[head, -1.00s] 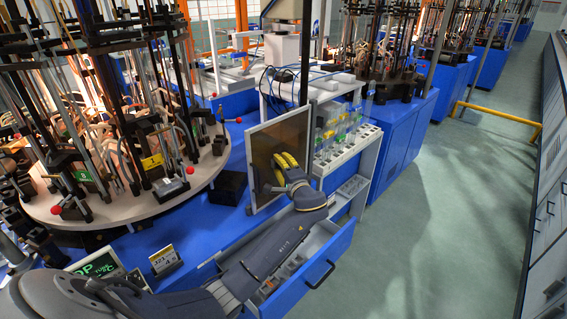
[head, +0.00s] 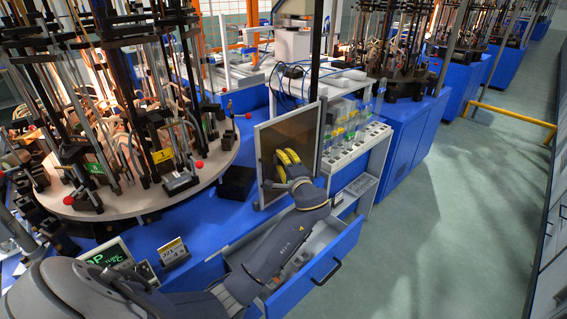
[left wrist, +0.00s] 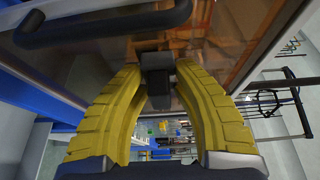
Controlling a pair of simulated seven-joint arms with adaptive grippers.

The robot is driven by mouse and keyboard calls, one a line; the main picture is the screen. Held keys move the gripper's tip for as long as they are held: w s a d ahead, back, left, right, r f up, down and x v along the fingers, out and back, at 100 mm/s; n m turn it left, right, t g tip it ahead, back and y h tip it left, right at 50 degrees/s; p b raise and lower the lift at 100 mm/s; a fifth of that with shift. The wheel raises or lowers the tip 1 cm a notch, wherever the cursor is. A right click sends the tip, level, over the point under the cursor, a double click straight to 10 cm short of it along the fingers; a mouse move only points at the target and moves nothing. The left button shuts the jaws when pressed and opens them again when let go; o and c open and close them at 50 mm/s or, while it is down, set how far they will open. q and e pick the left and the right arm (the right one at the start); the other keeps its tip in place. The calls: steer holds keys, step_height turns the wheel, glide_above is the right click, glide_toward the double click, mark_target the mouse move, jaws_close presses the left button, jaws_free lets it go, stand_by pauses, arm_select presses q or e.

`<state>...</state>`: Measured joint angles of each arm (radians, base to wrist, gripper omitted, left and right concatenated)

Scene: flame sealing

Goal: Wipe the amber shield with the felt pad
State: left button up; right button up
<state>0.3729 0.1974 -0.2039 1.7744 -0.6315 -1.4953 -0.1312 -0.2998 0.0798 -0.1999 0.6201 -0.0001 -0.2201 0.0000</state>
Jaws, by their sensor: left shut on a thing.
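The amber shield (head: 284,133) is an upright, grey-framed translucent panel at the centre of the head view. It fills much of the left wrist view as a brown pane (left wrist: 225,45). My left gripper (head: 283,158) has yellow fingers and is in front of the shield's face. In the left wrist view my left gripper (left wrist: 158,75) is shut on a small dark block, seemingly the felt pad (left wrist: 157,82). The block is close to the pane; whether it touches is unclear. My right gripper is not in view.
An open blue drawer (head: 335,262) sits below my left arm. A rack of vials (head: 345,140) stands right of the shield. A round machine table (head: 215,165) with metal rods is at the left. A dark bar handle (left wrist: 100,28) crosses the wrist view's top left.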

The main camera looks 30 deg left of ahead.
mark_target(296, 147)
arm_select(q)
steer(key=shift+w+d, duration=0.35)
steer(key=shift+w, duration=0.9)
steer(key=shift+w+d, duration=0.3)
steer(key=shift+w, duration=1)
steer(key=shift+w+d, duration=0.35)
steer(key=shift+w, duration=0.9)
jaws_close()
steer(key=s+d, duration=0.1)
steer(key=d, duration=0.5)
steer(key=shift+s, duration=0.2)
steer(key=d, duration=0.2)
steer(key=shift+s+d, duration=0.35)
steer(key=shift+d, duration=0.05)
steer(key=shift+f, duration=0.1)
